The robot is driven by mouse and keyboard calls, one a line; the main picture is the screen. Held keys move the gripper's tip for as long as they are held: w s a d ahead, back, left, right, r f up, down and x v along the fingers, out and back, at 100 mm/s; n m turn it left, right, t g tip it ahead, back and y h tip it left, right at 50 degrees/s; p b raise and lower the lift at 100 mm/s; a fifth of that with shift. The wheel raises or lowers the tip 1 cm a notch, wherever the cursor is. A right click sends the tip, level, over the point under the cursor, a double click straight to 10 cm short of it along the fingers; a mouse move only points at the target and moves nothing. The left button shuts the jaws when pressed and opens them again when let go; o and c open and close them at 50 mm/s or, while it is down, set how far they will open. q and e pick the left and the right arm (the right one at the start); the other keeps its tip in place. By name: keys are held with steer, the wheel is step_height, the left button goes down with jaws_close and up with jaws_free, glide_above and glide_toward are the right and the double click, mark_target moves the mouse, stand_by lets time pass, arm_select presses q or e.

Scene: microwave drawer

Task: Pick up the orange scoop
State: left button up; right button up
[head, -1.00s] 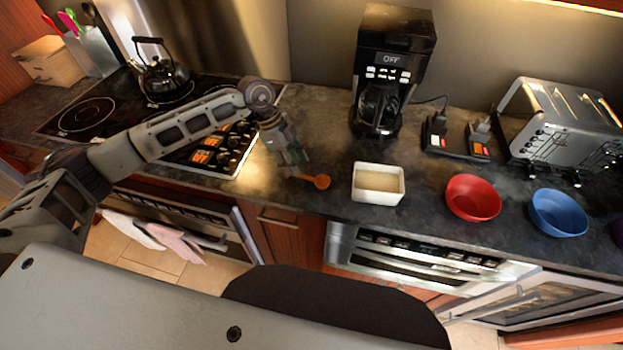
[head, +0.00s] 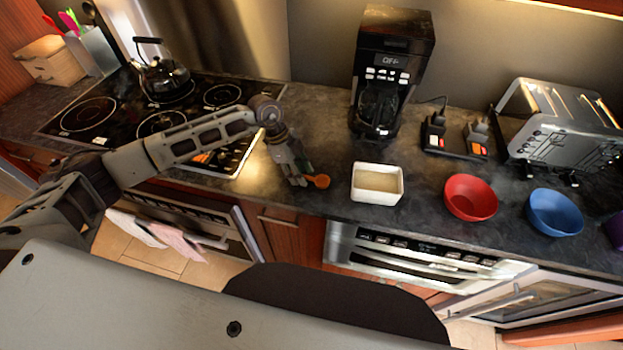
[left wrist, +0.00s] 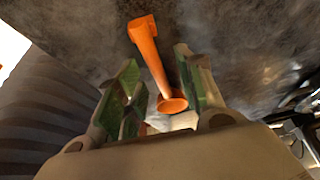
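The orange scoop (head: 319,181) lies on the dark counter, left of the white dish. In the head view its round end shows, and my left gripper hides much of the rest. My left gripper (head: 297,180) is down close to the counter at the scoop. In the left wrist view the orange scoop (left wrist: 150,58) runs between the two green-padded fingers of the left gripper (left wrist: 158,62). The fingers stand apart, with gaps on both sides of the scoop. My right gripper is not in view.
A white dish (head: 366,197) with pale contents sits right of the scoop. A red bowl (head: 470,211) and a blue bowl (head: 555,226) stand further right. A coffee maker (head: 400,55) is behind, and a stove (head: 100,113) with a kettle (head: 163,82) is left.

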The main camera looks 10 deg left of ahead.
arm_select(q)
steer(key=shift+f, duration=0.1)
stand_by(0.3)
jaws_close()
stand_by(0.4)
step_height(320, 180, up, 9)
steer(key=shift+b, duration=0.75)
steer(key=shift+r, duration=0.6)
steer(key=shift+w+r, duration=0.1)
